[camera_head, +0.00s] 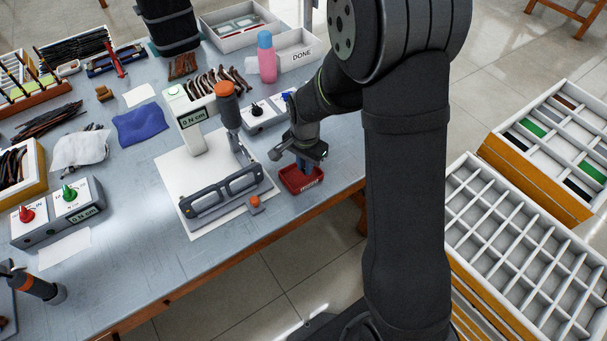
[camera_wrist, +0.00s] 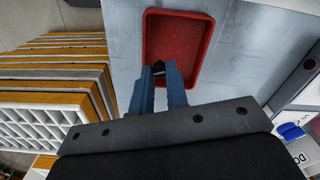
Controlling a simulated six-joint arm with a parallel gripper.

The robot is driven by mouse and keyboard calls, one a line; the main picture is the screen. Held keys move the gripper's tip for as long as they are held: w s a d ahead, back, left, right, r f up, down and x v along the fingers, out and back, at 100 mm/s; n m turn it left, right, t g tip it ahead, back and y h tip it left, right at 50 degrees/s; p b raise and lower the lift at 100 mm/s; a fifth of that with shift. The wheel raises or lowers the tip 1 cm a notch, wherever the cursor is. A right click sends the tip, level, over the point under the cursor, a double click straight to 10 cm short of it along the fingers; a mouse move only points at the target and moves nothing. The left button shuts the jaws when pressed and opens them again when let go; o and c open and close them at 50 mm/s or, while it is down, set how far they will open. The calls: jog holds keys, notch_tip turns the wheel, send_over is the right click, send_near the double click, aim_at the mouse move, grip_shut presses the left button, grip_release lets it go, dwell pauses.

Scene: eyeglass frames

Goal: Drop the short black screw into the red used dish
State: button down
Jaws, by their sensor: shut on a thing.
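The red dish (camera_head: 301,180) sits near the right edge of the table; it fills the upper middle of the wrist view (camera_wrist: 193,28). My gripper (camera_head: 306,165) is over the dish, pointing down. In the wrist view my gripper's blue fingertips (camera_wrist: 160,72) are shut on a small dark thing, the short black screw (camera_wrist: 158,68), over the lower left part of the dish. The fingers hide part of the dish's near side. I cannot tell how high the screw is above the dish floor.
A fixture with a glasses frame (camera_head: 225,192) stands on a white mat left of the dish. A small orange-topped piece (camera_head: 254,203) is close by. A control box (camera_head: 262,112) and a DONE tray (camera_head: 290,52) stand behind. White compartment trays (camera_head: 520,250) stand off the table at right.

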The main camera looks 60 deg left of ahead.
jog(key=shift+f, duration=1.05)
jog(key=c, duration=1.3)
grip_release()
jog(key=shift+c, duration=0.2)
jog(key=shift+r, duration=0.1)
notch_tip(320, 180, up, 17)
jog(key=shift+r, duration=0.15)
notch_tip(320, 180, down, 15)
jog(key=shift+f, duration=0.1)
jog(key=shift+f, duration=0.1)
